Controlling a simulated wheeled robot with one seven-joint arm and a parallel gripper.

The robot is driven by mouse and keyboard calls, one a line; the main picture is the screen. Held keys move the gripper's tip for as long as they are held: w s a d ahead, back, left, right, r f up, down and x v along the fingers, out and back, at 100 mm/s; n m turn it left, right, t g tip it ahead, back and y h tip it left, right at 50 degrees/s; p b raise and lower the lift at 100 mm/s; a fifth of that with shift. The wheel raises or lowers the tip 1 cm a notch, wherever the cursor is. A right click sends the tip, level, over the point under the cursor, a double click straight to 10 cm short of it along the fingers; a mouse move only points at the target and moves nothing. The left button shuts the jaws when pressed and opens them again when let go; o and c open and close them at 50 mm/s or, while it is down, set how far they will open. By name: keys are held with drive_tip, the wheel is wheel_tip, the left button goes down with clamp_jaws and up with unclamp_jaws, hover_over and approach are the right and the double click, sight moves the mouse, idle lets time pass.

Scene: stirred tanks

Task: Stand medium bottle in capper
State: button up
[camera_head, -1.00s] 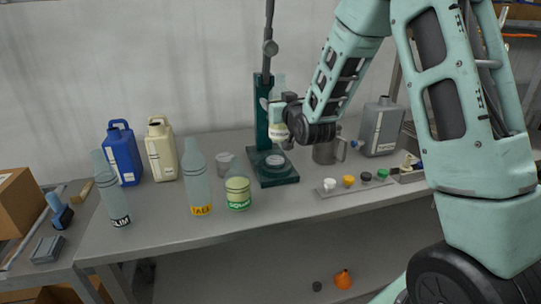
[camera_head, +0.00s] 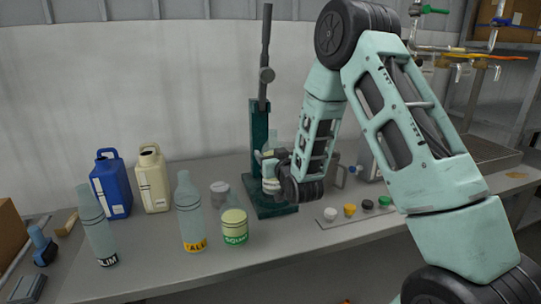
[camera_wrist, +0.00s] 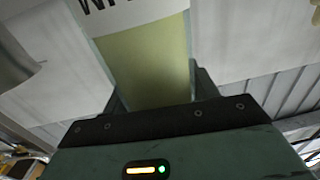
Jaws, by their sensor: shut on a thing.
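My gripper (camera_head: 273,166) is shut on the medium bottle (camera_head: 270,186), a clear bottle with pale yellow contents and a white label band. It is held roughly upright in front of the dark green capper (camera_head: 258,128), low over the capper's base (camera_head: 285,210). My gripper and wrist hide part of it, and I cannot tell whether its bottom touches the base. In the wrist view the bottle's yellow-green body (camera_wrist: 147,65) fills the space between the fingers, with part of a lettered white label above it.
Slim (camera_head: 98,228), tall (camera_head: 190,215) and squat (camera_head: 235,222) bottles stand left of the capper. Blue (camera_head: 111,188) and cream (camera_head: 152,183) jugs are behind. A strip of coloured caps (camera_head: 350,211) lies to the right. The capper's lever (camera_head: 265,55) rises above.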

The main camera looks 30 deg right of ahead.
drive_tip(key=shift+f, duration=0.15)
drive_tip(key=shift+f, duration=0.1)
drive_tip(key=o, duration=1.2)
